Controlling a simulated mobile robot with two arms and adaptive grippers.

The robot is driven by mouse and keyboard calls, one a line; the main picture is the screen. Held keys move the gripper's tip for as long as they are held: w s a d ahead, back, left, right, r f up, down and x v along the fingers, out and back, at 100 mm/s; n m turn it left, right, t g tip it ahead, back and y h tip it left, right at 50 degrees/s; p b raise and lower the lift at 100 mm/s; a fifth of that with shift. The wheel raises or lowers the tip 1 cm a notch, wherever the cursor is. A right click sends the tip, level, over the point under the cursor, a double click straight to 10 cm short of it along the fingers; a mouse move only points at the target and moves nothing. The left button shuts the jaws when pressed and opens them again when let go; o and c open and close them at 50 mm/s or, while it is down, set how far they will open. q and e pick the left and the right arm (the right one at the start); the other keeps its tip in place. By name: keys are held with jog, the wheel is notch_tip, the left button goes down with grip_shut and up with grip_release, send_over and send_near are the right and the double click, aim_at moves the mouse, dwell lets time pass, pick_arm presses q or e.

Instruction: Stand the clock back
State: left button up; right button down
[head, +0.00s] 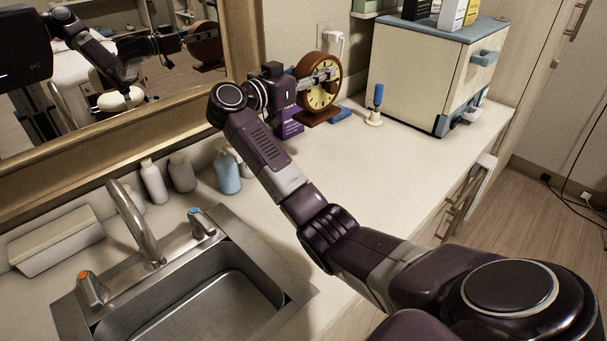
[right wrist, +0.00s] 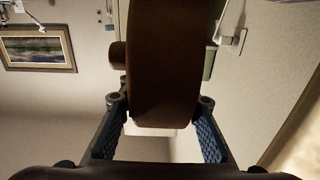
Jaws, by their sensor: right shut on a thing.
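The clock (head: 322,97) is round and brown with a pale yellow face and a flat brown base (head: 318,118). It is upright or nearly so at the back of the counter by the wall. My right gripper (head: 318,77) is shut on the clock, its fingers across the upper part of the face. In the right wrist view the clock's brown side (right wrist: 165,65) lies between the two blue-padded fingers (right wrist: 162,103). I cannot tell whether the base touches the counter. My left gripper is not in view.
A purple box (head: 290,122) stands just behind the gripper. A white-and-blue cabinet (head: 415,75) and a blue-handled item (head: 376,105) stand right of the clock. Bottles (head: 228,172) and a sink (head: 205,290) are at left. The counter (head: 375,165) in front is clear. A mirror reflects my arm.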

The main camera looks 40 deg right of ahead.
jog(key=shift+d+f, duration=0.15)
notch_tip(320, 180, down, 19)
jog(key=p, duration=0.1)
jog(key=shift+f+p, duration=0.15)
jog(key=shift+p, duration=0.15)
jog(key=shift+w, duration=0.1)
jog(key=c, duration=1.9)
grip_release()
jog(key=shift+f, duration=0.35)
jog(key=o, duration=0.5)
jog(key=shift+r, duration=0.15)
